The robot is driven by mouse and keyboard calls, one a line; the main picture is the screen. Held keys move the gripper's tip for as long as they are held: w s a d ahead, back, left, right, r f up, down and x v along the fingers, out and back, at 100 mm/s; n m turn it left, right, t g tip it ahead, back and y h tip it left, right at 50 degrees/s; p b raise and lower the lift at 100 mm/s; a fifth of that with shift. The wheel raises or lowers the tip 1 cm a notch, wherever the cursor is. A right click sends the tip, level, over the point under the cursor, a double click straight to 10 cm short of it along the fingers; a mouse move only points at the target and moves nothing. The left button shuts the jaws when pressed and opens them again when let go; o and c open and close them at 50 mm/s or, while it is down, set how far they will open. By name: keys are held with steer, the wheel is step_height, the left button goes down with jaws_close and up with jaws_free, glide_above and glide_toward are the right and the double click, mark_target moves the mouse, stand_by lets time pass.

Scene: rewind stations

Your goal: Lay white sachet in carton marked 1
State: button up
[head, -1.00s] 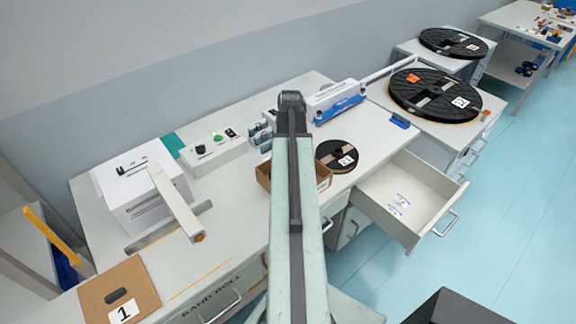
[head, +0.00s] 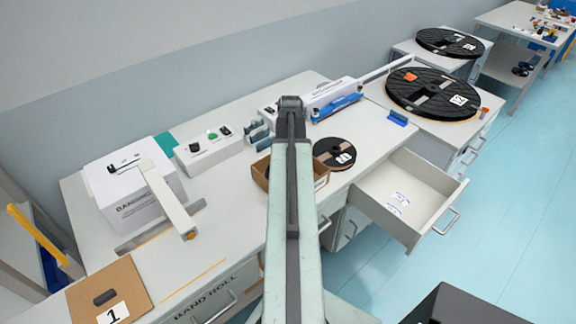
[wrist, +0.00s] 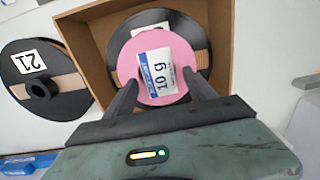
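In the wrist view a white sachet (wrist: 156,76) with blue print and "10 g" lies on a pink disc (wrist: 178,56). The disc is over a black reel inside an open brown box (wrist: 78,50). My gripper (wrist: 158,82) is open above it, one finger on each side of the sachet, with gaps between. In the head view my arm hides the gripper and part of the same box (head: 262,174). The brown carton marked 1 (head: 132,281) is at the lower left, with a dark handle slot. Two more white sachets (head: 398,203) with blue print lie in the open drawer.
A black reel marked 21 (wrist: 35,98) lies beside the box. A white bander (head: 135,190) with a projecting arm (head: 168,205) stands between box and carton. A control box (head: 209,150) stands behind. The drawer (head: 430,192) juts out at the right.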

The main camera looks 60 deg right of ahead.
step_height(320, 180, up, 13)
steer(key=p, duration=1.3)
steer(key=shift+d+f, duration=0.1)
